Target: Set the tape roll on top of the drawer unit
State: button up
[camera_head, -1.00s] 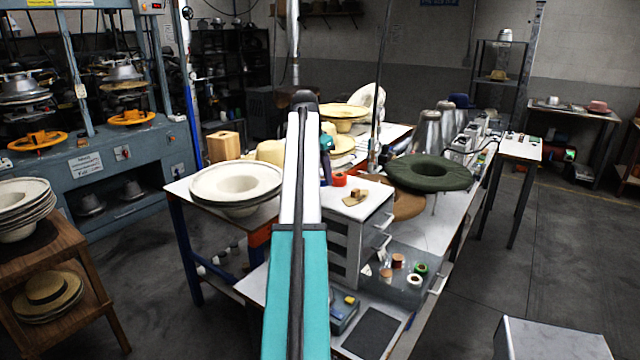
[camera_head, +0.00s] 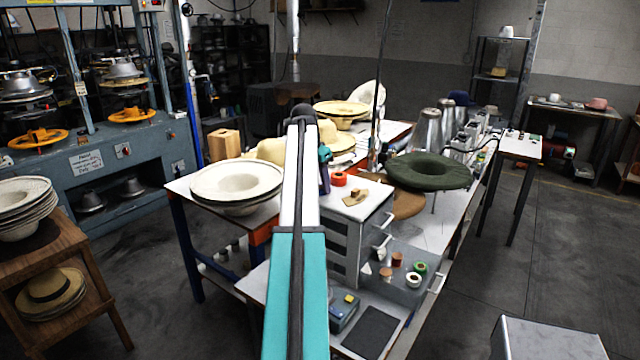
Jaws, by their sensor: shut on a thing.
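The drawer unit (camera_head: 377,213) is a white-topped cabinet on the workbench, just right of my arm in the head view. My gripper (camera_head: 325,180) is small and partly hidden behind my arm, over the left edge of the unit's top. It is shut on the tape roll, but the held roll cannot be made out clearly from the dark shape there. I cannot tell whether it touches the top. A separate red roll (camera_head: 339,179) lies on the top, just right of my gripper.
A tan piece (camera_head: 354,197) lies on the unit's top towards the front. Cream hats (camera_head: 236,183) stand to the left, a dark green hat (camera_head: 430,171) to the right. The top's right part is clear.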

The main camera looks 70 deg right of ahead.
jog(key=o, duration=1)
jog(key=shift+o, duration=0.2)
jog(key=shift+r, duration=0.1)
jog(key=b+v, duration=0.2)
jog(key=v, duration=1)
